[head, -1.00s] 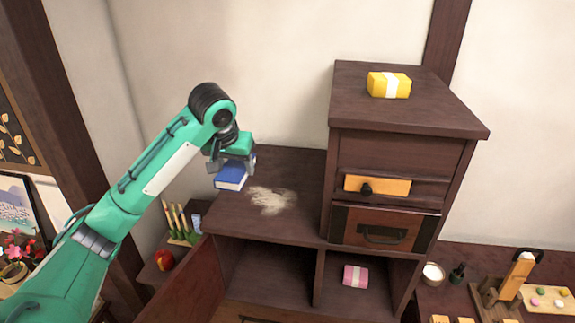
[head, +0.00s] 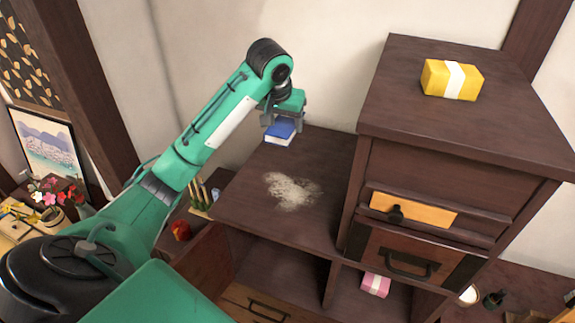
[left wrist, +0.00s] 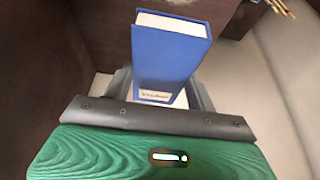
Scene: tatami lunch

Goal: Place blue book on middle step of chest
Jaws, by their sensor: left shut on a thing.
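The blue book (head: 281,132) is held in my left gripper (head: 283,118), at the far left part of the chest's middle step (head: 250,190). In the left wrist view the book (left wrist: 168,58) stands out between the fingers of the shut gripper (left wrist: 160,85). I cannot tell whether the book touches the step. The dark wooden chest (head: 430,140) rises in steps to the right. A pale dusty patch (head: 292,191) lies on the middle step, in front of the book. My right gripper is not in view.
A yellow wrapped bundle (head: 452,79) lies on the chest's top step. A pink bundle (head: 375,285) is in a lower compartment. A red object (head: 181,230) and a small plant arrangement (head: 200,195) stand on the lower left step. A door (head: 205,260) stands open there.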

